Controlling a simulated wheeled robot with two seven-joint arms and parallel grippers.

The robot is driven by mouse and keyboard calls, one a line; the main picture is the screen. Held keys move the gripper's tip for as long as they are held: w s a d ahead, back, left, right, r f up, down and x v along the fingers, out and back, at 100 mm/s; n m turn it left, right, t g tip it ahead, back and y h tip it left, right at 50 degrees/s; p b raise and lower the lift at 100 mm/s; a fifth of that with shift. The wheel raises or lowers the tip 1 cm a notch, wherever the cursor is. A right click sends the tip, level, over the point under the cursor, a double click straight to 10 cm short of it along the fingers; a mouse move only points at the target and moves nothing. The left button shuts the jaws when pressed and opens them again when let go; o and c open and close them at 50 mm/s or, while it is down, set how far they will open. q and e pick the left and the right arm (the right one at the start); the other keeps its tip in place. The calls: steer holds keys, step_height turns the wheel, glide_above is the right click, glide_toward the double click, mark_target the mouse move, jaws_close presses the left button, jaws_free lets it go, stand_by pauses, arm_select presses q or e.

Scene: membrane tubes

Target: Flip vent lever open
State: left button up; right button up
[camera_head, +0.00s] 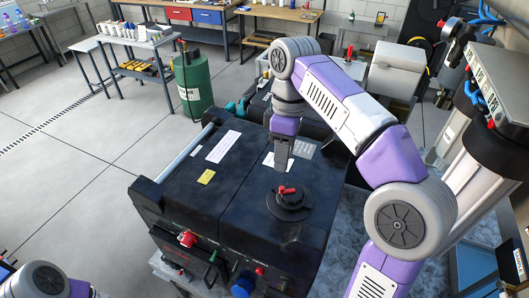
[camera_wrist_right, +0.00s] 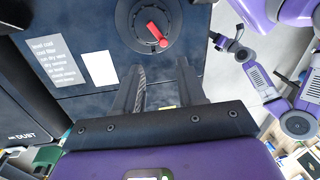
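The vent lever (camera_head: 287,190) is a small red handle on a black round cap (camera_head: 289,205) on top of the dark machine housing (camera_head: 225,215). In the right wrist view the red lever (camera_wrist_right: 157,34) lies slantwise on the round cap, near the top centre. My right gripper (camera_head: 280,155) points down over the housing, just behind the cap. Its two fingers (camera_wrist_right: 160,85) are apart with nothing between them, and the lever lies beyond their tips. Part of my left arm shows at the bottom left of the head view; its fingers cannot be made out.
A green cylinder (camera_head: 193,82) stands behind. Open floor (camera_head: 60,180) lies to the left.

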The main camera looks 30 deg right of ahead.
mark_target(282, 187)
steer(key=f, duration=0.2)
steer(key=s+f+b, duration=0.1)
steer(key=f, duration=0.1)
steer(key=f+b, duration=0.1)
steer(key=f, duration=0.1)
steer(key=shift+s+a+f, duration=0.25)
steer(key=shift+s+a, duration=0.1)
steer(key=shift+f, duration=0.35)
steer(key=shift+c, duration=0.2)
jaws_close()
